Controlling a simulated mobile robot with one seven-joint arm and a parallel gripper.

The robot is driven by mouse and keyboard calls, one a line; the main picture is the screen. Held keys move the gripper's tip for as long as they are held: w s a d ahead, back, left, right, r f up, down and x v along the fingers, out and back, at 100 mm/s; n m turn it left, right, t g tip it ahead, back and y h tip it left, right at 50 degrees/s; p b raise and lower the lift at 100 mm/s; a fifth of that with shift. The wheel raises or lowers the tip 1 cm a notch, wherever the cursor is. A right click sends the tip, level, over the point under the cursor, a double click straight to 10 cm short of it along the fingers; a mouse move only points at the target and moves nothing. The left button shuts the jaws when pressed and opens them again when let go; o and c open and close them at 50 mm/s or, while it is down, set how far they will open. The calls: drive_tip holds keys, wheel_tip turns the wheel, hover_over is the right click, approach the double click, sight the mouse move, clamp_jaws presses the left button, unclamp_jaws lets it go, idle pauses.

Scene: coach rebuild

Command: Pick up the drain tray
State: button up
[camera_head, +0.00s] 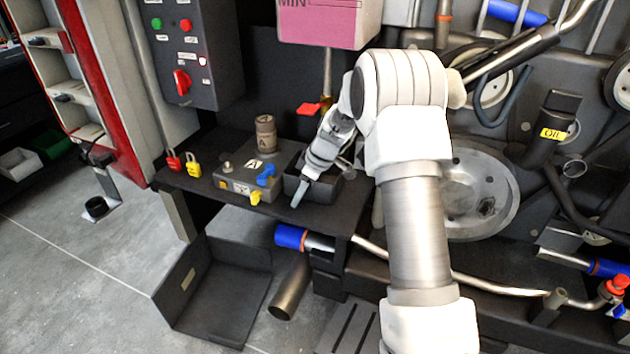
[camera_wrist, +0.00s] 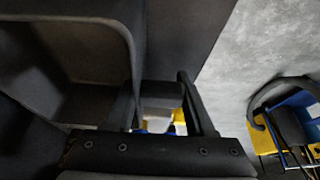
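A small dark open tray (camera_head: 322,188), which I take to be the drain tray, sits on the black bench to the right of the grey block. My gripper (camera_head: 298,193) is low at the tray's left front side, and my arm hides part of the tray. In the wrist view the tray's rounded rim and hollow inside (camera_wrist: 85,50) fill the upper left. My gripper's fingers (camera_wrist: 165,105) stand apart beside its wall. A dark block shows between them; I cannot tell whether a finger touches the tray.
A grey block (camera_head: 240,184) with blue and yellow levers stands left of the tray. Red and yellow padlocks (camera_head: 193,166) are further left. A larger black open bin (camera_head: 205,320) and a pipe (camera_head: 290,291) are below the bench.

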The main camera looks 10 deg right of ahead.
clamp_jaws()
drive_tip(key=shift+r, duration=0.2)
